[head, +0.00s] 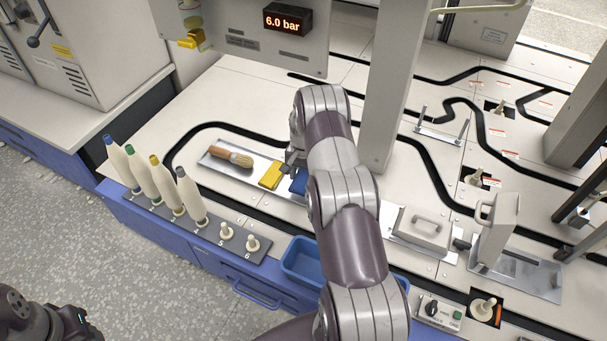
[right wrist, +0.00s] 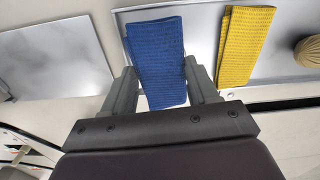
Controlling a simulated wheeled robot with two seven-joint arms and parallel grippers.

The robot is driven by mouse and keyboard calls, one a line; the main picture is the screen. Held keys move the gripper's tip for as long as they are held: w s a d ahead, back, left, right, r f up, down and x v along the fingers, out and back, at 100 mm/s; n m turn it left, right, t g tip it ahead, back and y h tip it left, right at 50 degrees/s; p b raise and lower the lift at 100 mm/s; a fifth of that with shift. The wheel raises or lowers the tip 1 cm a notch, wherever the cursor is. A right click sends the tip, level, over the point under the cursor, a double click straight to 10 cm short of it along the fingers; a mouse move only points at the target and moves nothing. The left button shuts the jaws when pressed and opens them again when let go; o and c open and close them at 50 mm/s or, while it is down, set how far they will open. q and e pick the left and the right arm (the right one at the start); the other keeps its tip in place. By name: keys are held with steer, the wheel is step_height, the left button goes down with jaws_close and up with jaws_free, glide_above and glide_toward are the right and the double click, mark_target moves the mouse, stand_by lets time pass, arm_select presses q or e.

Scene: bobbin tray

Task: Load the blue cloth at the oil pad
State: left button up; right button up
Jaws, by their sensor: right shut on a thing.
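The blue cloth (right wrist: 158,60) is folded into a strip and lies between the fingers of my right gripper (right wrist: 162,85) in the right wrist view. That gripper is shut on it, over the right end of a metal tray (right wrist: 205,30). In the head view a small part of the blue cloth (head: 299,183) shows beside my right arm, which hides the rest. A folded yellow cloth (head: 271,175) lies in the tray, left of the blue one. I cannot tell for sure which plate is the oil pad. Only a dark part of my left arm shows at lower left; its fingers are out of view.
A brush (head: 232,155) lies in the tray's left part. Several bobbins (head: 192,197) stand on a front rack. A blue bin (head: 300,260) hangs at the front edge. A bare metal plate (right wrist: 55,50) and a handled block (head: 422,227) are to the right, near a post (head: 388,100).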

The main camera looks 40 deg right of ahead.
steer(key=shift+f+b, duration=0.35)
steer(key=shift+f, duration=0.2)
stand_by(0.4)
stand_by(1.0)
steer(key=shift+r+p, duration=0.3)
steer(key=shift+p, duration=0.15)
step_height(320, 180, up, 7)
steer(key=p, duration=0.5)
steer(key=shift+f, duration=0.3)
